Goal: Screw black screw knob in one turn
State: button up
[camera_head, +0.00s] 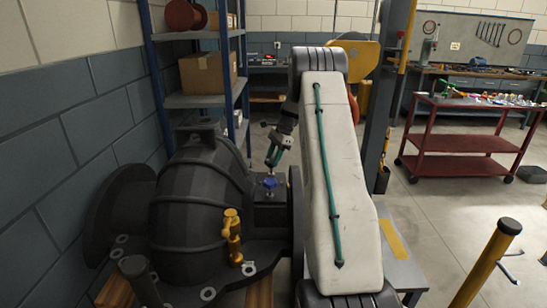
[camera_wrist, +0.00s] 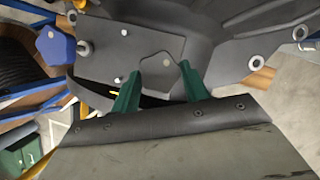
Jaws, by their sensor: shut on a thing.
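The black screw knob (camera_wrist: 161,72) is a dark, flat, angular piece between the two green fingers of my gripper (camera_wrist: 160,68) in the wrist view. My gripper is shut on it, with one finger on each side. It sits against the dark grey casing (camera_wrist: 232,25), and its shank is hidden. In the head view my gripper (camera_head: 272,158) points down over the small block on the right of the casing (camera_head: 195,190). I cannot make out the black knob there. A blue knob (camera_head: 270,182) stands just below my gripper, apart from it; it also shows in the wrist view (camera_wrist: 54,47).
A brass fitting (camera_head: 232,238) stands at the casing's front. A blue shelf (camera_head: 205,100) with a cardboard box (camera_head: 208,73) stands behind. A red cart (camera_head: 462,143) and yellow posts (camera_head: 487,262) are to the right. Open floor lies between my arm and the cart.

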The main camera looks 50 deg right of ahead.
jog(key=m, duration=0.2)
jog(key=m+t+h, duration=0.1)
jog(key=m, duration=0.1)
jog(key=shift+a+r+m+t, duration=0.1)
jog(key=shift+a+m+t, duration=0.1)
jog(key=shift+m+t, duration=0.1)
jog(key=m+h, duration=0.1)
jog(key=m, duration=0.1)
jog(key=m+t+h, duration=0.1)
jog(key=m, duration=0.2)
jog(key=shift+s+a, duration=0.15)
jog(key=shift+a, duration=0.05)
jog(key=m+h, duration=0.1)
jog(key=m, duration=0.3)
jog(key=shift+a+m+h, duration=0.15)
jog(key=shift+m+h, duration=0.25)
jog(key=shift+a+m+h, duration=0.1)
jog(key=shift+m+h, duration=0.7)
jog(key=shift+m, duration=1.5)
jog(key=o, duration=1)
jog(key=shift+g, duration=0.3)
jog(key=shift+v, duration=3.8)
